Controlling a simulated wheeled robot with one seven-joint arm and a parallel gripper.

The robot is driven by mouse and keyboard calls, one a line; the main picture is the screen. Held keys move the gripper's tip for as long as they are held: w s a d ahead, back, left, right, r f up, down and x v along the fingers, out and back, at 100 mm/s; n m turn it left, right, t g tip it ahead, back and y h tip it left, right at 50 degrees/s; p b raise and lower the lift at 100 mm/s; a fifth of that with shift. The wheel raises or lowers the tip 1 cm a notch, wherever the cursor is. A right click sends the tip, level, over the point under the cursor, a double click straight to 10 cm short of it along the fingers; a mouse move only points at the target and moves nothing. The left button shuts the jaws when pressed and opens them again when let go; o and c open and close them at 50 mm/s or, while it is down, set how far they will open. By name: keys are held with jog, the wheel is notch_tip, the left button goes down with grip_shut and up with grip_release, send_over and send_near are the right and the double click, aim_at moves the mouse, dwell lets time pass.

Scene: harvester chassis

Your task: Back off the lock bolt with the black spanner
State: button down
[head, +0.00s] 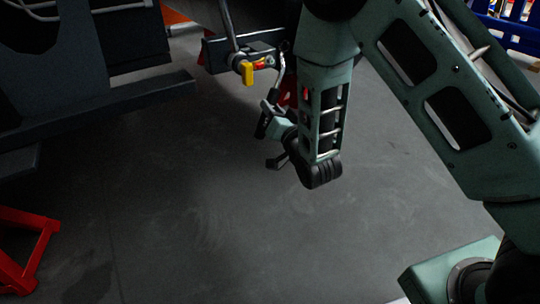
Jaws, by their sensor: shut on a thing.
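My gripper (266,122) hangs below the chassis bracket, left of my forearm, and points left and down. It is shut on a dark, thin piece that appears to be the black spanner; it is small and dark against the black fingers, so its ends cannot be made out. A metal rod (229,25) runs down to a fitting with a yellow block (247,73) and a red and brass-coloured part (265,62) on the dark bracket (214,55). The lock bolt cannot be told apart there. The gripper is apart from the yellow block.
A dark machine frame (150,90) fills the upper left. A red stand (28,250) is at the lower left, and another red part shows behind my gripper. A blue crate (510,32) is at the upper right. The grey floor (200,220) is clear in the middle.

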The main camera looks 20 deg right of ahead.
notch_tip(320, 180, down, 6)
jog(key=s+a+t+b, duration=0.1)
jog(key=b, duration=0.5)
jog(key=shift+s+r+m+t+b, duration=0.15)
jog(key=shift+s+m+t+b, duration=0.1)
jog(key=shift+m+t+b, duration=0.15)
jog(key=shift+a, duration=0.1)
jog(key=shift+w+a, duration=0.25)
jog(key=shift+w, duration=0.5)
jog(key=shift+w+a, duration=0.3)
jog(key=shift+w, duration=0.45)
jog(key=shift+w+a, duration=0.25)
jog(key=shift+w, duration=0.5)
jog(key=shift+w+a, duration=0.1)
jog(key=shift+w, duration=0.3)
jog(key=shift+w+a, duration=0.2)
jog(key=shift+w, duration=0.35)
